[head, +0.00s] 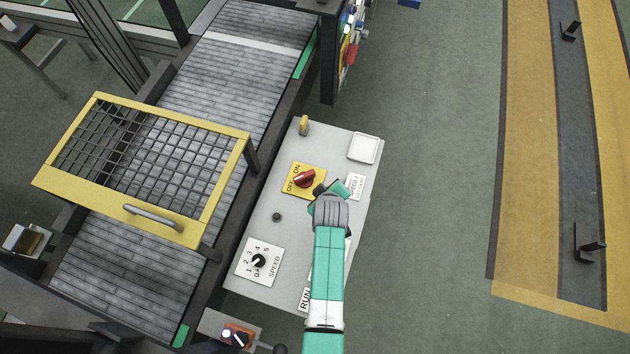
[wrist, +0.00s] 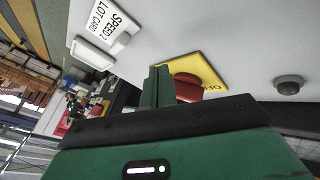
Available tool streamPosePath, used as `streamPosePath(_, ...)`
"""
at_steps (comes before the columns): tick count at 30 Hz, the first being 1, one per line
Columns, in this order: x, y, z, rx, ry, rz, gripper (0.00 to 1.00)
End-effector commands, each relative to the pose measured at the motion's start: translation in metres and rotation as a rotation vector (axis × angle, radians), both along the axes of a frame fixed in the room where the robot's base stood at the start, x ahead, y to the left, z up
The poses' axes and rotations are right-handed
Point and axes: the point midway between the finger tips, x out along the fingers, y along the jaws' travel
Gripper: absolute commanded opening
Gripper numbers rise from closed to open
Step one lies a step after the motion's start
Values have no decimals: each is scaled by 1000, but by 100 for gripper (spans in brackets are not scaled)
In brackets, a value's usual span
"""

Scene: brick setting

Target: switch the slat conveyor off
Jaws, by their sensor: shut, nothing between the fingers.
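The red rotary switch (head: 305,178) sits on a yellow ON/OFF plate (head: 291,190) on the grey control panel (head: 270,195). Its handle lies aslant, lower left to upper right; I cannot tell surely which label it points to. The slat conveyor (head: 240,70) runs along the panel's left. My gripper (head: 322,190) is shut and empty, just right of the red switch. In the wrist view its green fingers (wrist: 157,88) stand beside the red switch (wrist: 188,88) and partly overlap it. I cannot tell whether they touch.
A speed dial (head: 259,261), a dark button (head: 277,217), a yellow peg (head: 304,125) and a white tray (head: 363,148) are on the panel. A yellow mesh guard (head: 180,226) spans the conveyor. A dark post (head: 330,70) stands beyond. Floor at right is mostly clear.

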Motion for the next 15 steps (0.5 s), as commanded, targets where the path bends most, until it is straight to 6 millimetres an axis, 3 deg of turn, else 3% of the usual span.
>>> streamPosePath(1, 0, -9, 15, 1, -8, -5, 0)
streamPosePath(6, -8, -30, 45, 0, -8, -3, 0)
streamPosePath(15, -15, -49, 70, 0, -5, 0, 0)
